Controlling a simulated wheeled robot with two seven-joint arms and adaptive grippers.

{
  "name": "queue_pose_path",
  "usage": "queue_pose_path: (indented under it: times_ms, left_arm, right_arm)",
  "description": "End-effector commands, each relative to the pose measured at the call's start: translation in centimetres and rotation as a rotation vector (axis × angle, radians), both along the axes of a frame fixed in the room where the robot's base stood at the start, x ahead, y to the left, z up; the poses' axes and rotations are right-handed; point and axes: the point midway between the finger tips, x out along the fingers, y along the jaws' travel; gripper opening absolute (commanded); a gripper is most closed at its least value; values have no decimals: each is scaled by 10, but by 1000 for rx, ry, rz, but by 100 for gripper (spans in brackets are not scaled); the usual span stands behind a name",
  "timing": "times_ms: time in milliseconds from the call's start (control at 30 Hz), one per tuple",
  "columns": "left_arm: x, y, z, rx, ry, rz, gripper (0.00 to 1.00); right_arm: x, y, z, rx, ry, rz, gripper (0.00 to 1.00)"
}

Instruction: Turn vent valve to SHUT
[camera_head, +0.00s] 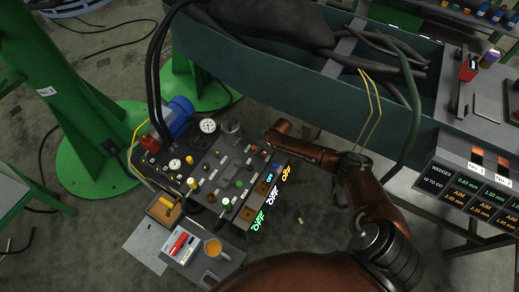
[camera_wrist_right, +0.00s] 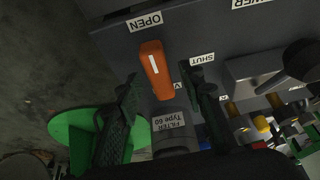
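The vent valve handle (camera_wrist_right: 155,70) is an orange lever with a white stripe, in the right wrist view. Its upper end lies just below the OPEN label (camera_wrist_right: 144,21); the SHUT label (camera_wrist_right: 202,60) is to its right. My right gripper (camera_wrist_right: 160,74) is open, with its dark fingertips apart on either side of the handle's lower part. I cannot tell whether a finger touches it. In the head view my right arm (camera_head: 315,155) reaches in from the right to the control panel (camera_head: 228,178); the handle cannot be made out there. My left gripper is not in view.
A blue motor (camera_head: 178,116) and gauges (camera_head: 208,125) stand on the panel's left and far side. A green post (camera_head: 65,100) stands left, and a dark green bench (camera_head: 250,70) runs behind.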

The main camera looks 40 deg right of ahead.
Motion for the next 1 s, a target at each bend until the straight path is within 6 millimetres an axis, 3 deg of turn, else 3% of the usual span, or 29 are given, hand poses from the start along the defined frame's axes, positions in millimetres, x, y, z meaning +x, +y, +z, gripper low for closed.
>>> queue_pose_path:
  times_ms: [167, 700, 1000]
  left_arm:
    - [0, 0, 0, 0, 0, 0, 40]
    - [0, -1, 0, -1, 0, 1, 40]
    - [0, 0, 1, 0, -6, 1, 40]
  right_arm:
    - [0, 0, 0, 0, 0, 0, 36]
    - [0, 0, 0, 0, 0, 0, 0]
    - [-1, 1, 1, -1, 0, -14, 0]
